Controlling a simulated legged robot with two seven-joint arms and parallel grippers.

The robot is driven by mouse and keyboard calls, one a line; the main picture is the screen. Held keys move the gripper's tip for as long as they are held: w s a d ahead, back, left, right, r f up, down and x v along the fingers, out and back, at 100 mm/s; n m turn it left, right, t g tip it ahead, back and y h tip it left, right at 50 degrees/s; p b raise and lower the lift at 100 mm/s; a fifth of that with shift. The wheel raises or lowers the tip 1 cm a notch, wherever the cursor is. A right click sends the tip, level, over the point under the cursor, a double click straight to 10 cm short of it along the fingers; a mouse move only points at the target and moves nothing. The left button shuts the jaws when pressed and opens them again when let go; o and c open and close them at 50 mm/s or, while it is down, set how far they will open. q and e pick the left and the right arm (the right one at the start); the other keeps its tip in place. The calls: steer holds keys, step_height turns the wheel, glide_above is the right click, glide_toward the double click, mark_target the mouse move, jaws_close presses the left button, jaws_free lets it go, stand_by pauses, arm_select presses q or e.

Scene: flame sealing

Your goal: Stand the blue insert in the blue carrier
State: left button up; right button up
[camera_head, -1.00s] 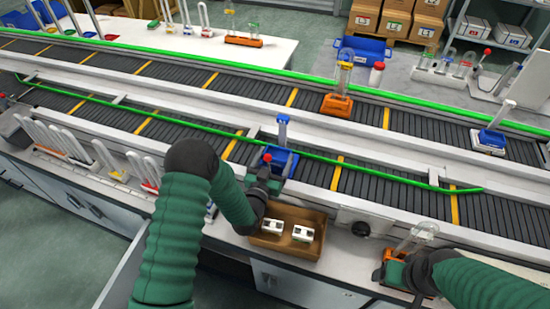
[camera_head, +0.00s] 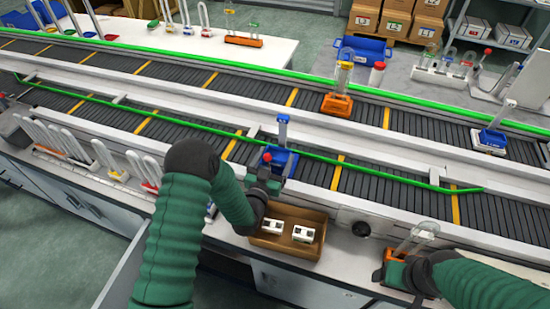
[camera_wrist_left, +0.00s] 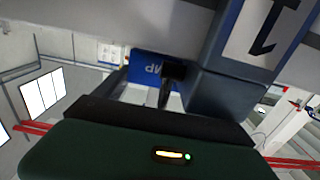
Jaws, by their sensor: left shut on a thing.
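The blue carrier (camera_head: 283,157) sits on the near conveyor, with a tall grey-blue upright (camera_head: 283,131) rising from it. My left gripper (camera_head: 268,172) is at the carrier's near-left side, shut on a blue piece that I take to be the blue insert; the arm and fingers hide most of it in the head view.
A brown box (camera_head: 290,248) with two white parts stands below the left gripper. A green rail (camera_head: 340,160) runs along the near belt. Several looped pieces stand at left.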

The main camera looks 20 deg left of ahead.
arm_select(q)
steer(key=shift+f+b, duration=0.4)
steer(key=shift+f, duration=0.05)
stand_by(0.5)
steer(key=o, duration=1.5)
steer(key=shift+d, duration=0.1)
steer(key=shift+s+f, duration=0.1)
steer(key=shift+s+f, duration=0.1)
steer(key=shift+s, duration=0.35)
steer(key=s, duration=1)
steer(key=s+b, duration=0.1)
steer(key=s, duration=0.4)
steer(key=shift+s+a+r, duration=0.2)
steer(key=shift+s+a, duration=0.1)
steer(key=shift+s, duration=0.1)
